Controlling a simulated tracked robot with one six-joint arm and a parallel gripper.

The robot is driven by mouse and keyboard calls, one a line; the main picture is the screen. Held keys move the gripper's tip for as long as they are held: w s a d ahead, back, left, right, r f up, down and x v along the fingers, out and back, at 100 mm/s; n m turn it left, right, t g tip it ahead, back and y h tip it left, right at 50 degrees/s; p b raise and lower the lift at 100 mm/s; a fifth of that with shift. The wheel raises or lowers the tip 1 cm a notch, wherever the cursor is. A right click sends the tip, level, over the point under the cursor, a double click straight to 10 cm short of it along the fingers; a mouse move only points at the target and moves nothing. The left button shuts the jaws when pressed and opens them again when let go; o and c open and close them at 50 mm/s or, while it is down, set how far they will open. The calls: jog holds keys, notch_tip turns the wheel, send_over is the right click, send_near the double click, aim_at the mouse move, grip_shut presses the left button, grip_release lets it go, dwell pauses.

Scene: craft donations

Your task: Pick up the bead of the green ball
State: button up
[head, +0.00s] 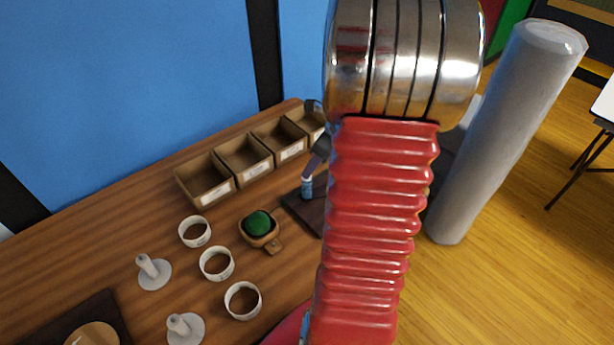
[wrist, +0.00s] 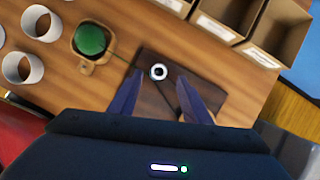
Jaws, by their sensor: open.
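The green ball (head: 257,223) sits in a small brown cup with a handle on the wooden table; it also shows at the upper left of the wrist view (wrist: 90,39). In the wrist view a thin dark strand runs from the ball towards the dark board. A small white ring-shaped thing with a dark centre (wrist: 158,71) shows over the board; I cannot tell whether it is the bead. My gripper (wrist: 160,76) is open, its two dark fingers on either side of this ring in the picture. In the head view my arm hides part of the board.
A row of open brown boxes (head: 205,180) stands along the back. Several white rings (head: 216,263) and two white pegs (head: 153,272) stand left of the cup. A blue-and-white upright thing (head: 307,187) is at the dark board (head: 301,211). A grey cylinder (head: 505,130) stands right of my arm.

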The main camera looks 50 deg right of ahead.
aim_at(309, 180)
jog(key=shift+x, duration=2.3)
jog(key=shift+w+a, duration=0.1)
jog(key=shift+c, duration=0.5)
jog(key=shift+r, duration=0.1)
grip_shut()
notch_tip(309, 180, up, 10)
